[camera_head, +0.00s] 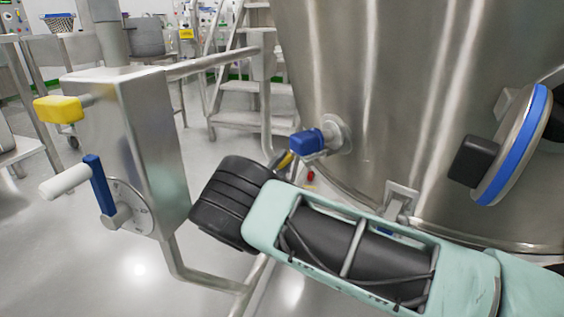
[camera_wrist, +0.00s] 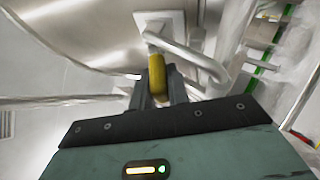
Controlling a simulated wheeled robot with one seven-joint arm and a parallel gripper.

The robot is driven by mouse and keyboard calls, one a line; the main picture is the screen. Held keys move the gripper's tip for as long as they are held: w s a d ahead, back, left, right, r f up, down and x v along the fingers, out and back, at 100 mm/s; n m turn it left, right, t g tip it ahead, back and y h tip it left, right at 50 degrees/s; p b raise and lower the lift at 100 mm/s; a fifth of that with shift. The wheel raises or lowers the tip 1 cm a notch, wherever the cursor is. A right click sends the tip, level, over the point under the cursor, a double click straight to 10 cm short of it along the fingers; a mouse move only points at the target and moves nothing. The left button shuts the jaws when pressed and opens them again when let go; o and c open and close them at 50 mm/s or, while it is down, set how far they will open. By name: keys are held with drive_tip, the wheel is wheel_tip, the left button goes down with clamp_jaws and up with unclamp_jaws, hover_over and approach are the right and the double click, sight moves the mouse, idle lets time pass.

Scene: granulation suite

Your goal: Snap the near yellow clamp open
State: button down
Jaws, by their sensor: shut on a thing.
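The yellow clamp (camera_wrist: 156,73) shows in the wrist view as an upright yellow handle below a metal plate and a bent bar on the steel vessel. My gripper (camera_wrist: 160,88) has its two dark fingers on either side of the handle and is shut on it. In the head view only a small yellow piece of the clamp (camera_head: 285,160) shows, just below a blue-handled fitting. My arm and wrist hide the rest of it, and most of the fingers there.
A blue knob (camera_head: 308,142) sticks out of the steel vessel (camera_head: 400,90) close to my gripper. A steel box (camera_head: 150,140) with a blue-and-white crank (camera_head: 97,185) and a yellow handle (camera_head: 58,109) stands at left. Steps (camera_head: 250,120) stand behind.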

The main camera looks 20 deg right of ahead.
drive_tip(key=shift+d+f, duration=0.1)
drive_tip(key=c, duration=1.4)
unclamp_jaws()
drive_tip(key=shift+o, duration=0.2)
drive_tip(key=shift+p+v, duration=1.15)
drive_tip(key=shift+v, duration=2.6)
